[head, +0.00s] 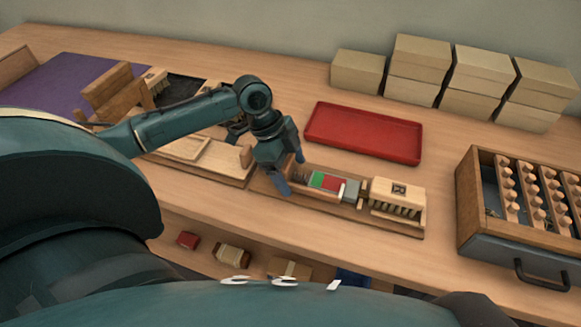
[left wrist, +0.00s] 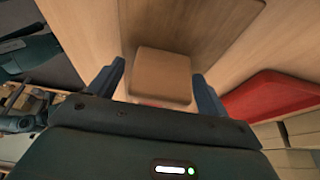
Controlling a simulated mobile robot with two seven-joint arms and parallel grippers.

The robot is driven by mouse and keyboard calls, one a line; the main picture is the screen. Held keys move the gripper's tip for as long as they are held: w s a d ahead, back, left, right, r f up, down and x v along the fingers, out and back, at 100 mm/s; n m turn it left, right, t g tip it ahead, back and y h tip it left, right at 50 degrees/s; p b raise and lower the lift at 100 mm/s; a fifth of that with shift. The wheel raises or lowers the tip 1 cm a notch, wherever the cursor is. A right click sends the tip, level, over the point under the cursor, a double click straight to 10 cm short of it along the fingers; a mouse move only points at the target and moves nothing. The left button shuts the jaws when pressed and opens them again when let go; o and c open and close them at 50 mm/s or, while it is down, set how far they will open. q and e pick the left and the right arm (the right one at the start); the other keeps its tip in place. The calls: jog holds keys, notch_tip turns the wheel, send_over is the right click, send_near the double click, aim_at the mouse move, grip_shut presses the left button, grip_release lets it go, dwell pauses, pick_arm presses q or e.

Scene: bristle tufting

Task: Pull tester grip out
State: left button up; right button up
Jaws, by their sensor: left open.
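The tester (head: 327,184), with a green and red scale, lies in a wooden frame on the bench in the head view. A brush with dark bristles (head: 397,195) sits at its right end on the same long board. My left gripper (head: 291,172) is open at the tester's left end and points down. In the left wrist view a tan wooden block (left wrist: 160,76) is between the spread fingers of my left gripper (left wrist: 157,72). This block looks like the tester's grip; the gripper hides it in the head view. I cannot tell whether the fingers touch it. My right gripper is not in view.
A red tray (head: 363,132) lies behind the tester. Cardboard boxes (head: 418,70) stand stacked at the back right. A drawer unit with wooden pegs (head: 516,213) stands at the right. A purple mat (head: 58,88) and wooden fixtures lie left. Small items sit below the front edge.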

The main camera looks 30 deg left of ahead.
pick_arm(q)
jog(key=c, duration=1.4)
jog(key=shift+s+a+r+p, duration=0.1)
jog(key=shift+a+r+p, duration=0.1)
jog(key=shift+a+p, duration=0.25)
jog(key=a+p, duration=0.1)
jog(key=a, duration=0.1)
jog(key=s+a+p, duration=0.1)
jog(key=a, duration=0.1)
jog(key=shift+a, duration=0.1)
jog(key=shift+a+f, duration=0.15)
jog(key=shift+a, duration=0.15)
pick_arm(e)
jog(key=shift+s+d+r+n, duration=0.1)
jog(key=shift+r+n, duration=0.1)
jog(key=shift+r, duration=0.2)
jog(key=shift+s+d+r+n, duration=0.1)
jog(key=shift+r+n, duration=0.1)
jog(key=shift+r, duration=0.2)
pick_arm(q)
jog(key=o, duration=1.4)
jog(key=shift+d, duration=0.1)
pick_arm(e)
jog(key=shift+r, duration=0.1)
